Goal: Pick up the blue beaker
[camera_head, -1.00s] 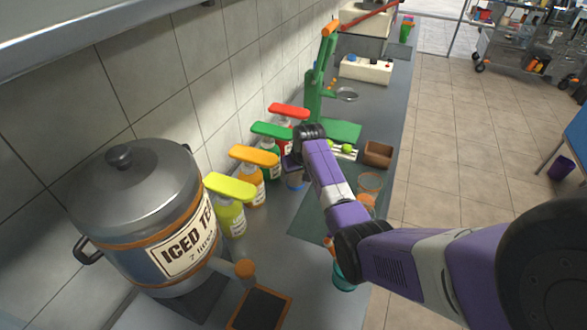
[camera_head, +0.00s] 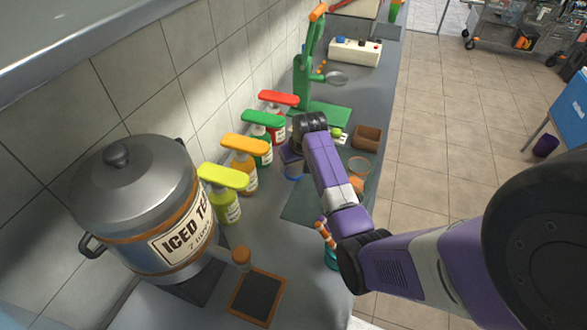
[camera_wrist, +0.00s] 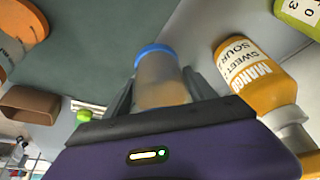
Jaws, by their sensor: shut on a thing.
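The blue beaker (camera_wrist: 160,80) is a clear cup with a blue rim, seen in the wrist view between my two dark fingers. My gripper (camera_wrist: 159,88) is shut on its sides, and the beaker looks part filled with something tan or seen through to it. In the head view the beaker's blue ring (camera_head: 293,173) shows just below my gripper (camera_head: 291,157), close to the row of pump bottles. My wrist hides much of the beaker there. I cannot tell whether its base touches the counter.
Pump bottles in yellow-green (camera_head: 226,195), orange (camera_head: 242,165), green (camera_head: 263,138) and red (camera_head: 277,112) line the wall. The iced tea pot (camera_head: 140,205) stands front left.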

